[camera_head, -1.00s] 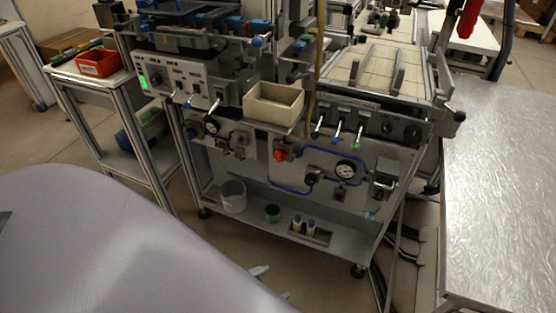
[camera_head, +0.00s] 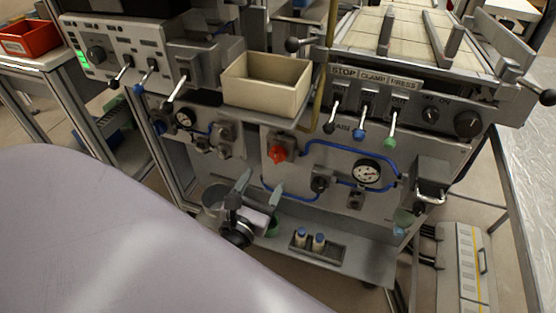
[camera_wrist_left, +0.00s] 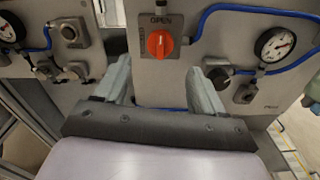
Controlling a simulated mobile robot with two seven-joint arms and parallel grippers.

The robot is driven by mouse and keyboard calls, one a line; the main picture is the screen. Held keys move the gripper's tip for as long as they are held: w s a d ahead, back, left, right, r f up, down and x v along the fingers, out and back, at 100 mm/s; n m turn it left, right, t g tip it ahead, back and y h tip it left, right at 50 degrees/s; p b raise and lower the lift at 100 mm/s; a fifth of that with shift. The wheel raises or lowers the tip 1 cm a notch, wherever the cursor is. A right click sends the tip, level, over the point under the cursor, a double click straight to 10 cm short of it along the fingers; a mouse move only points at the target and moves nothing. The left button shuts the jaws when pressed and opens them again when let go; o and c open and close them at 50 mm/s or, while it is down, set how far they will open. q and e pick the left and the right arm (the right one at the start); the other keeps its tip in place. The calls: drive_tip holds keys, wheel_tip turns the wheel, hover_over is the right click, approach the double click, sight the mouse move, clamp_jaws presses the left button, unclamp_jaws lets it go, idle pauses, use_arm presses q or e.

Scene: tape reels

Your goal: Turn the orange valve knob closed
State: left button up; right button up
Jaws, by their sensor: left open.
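The orange valve knob (camera_head: 277,154) sits on a grey block on the machine's front panel, below the cream bin. In the left wrist view the knob (camera_wrist_left: 159,44) shows upper centre, under a label reading OPEN, with its grip ridge roughly upright. My left gripper (camera_head: 260,186) is in front of the panel, below the knob in the head view. Its two fingers are spread apart and empty. In the left wrist view the gripper (camera_wrist_left: 160,80) has its fingers below and to either side of the knob, not touching it. My right gripper is not in view.
Blue tubing runs from the valve to a round gauge (camera_head: 367,172) on the right. Levers hang above it under STOP, CLAMP and PRESS labels. A cream bin (camera_head: 266,86) juts out above the knob. Small bottles (camera_head: 310,240) stand on the lower shelf.

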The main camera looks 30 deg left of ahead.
sight(276, 159)
use_arm(q)
drive_tip(key=shift+x, duration=3.6)
drive_tip(key=shift+d+r, duration=0.1)
drive_tip(key=shift+r, duration=0.1)
drive_tip(key=shift+c, duration=0.3)
drive_tip(key=c, duration=1)
